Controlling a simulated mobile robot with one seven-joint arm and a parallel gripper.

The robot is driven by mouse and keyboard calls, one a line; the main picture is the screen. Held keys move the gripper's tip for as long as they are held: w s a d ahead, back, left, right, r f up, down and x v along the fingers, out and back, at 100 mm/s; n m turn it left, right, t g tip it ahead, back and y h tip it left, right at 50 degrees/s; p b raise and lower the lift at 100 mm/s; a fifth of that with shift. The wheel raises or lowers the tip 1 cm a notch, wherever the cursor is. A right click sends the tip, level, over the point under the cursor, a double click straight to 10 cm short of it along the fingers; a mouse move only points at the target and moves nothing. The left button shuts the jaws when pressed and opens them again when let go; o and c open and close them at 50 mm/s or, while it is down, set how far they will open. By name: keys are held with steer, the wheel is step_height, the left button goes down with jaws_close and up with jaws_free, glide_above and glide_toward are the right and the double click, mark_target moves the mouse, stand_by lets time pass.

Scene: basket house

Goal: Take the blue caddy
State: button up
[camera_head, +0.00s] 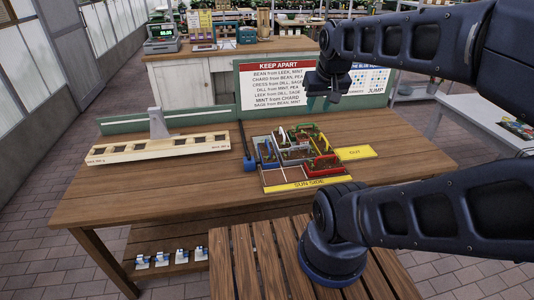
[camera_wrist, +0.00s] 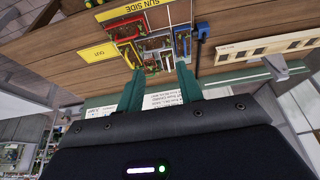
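The blue caddy (camera_head: 268,153) is a small open tray with a blue handle at the left side of the divided planter on the wooden table. In the wrist view the blue caddy (camera_wrist: 184,42) shows at the planter's right side. My gripper (camera_head: 322,103) hangs above and behind the planter, in front of the sign board. In the wrist view my gripper's green fingers (camera_wrist: 160,72) are spread apart, with nothing between them. The fingers are clear of the blue caddy.
A slotted wooden rack (camera_head: 160,148) lies further left. The yellow OUT mat (camera_head: 355,152) on the right is empty.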

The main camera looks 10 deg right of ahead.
steer(key=shift+w, duration=0.1)
steer(key=h, duration=0.2)
glide_above(267, 142)
steer(key=s+a, duration=0.2)
steer(key=s, duration=0.2)
step_height(267, 142, down, 24)
steer(key=shift+x, duration=5.35)
steer(key=shift+d, duration=0.15)
jaws_close()
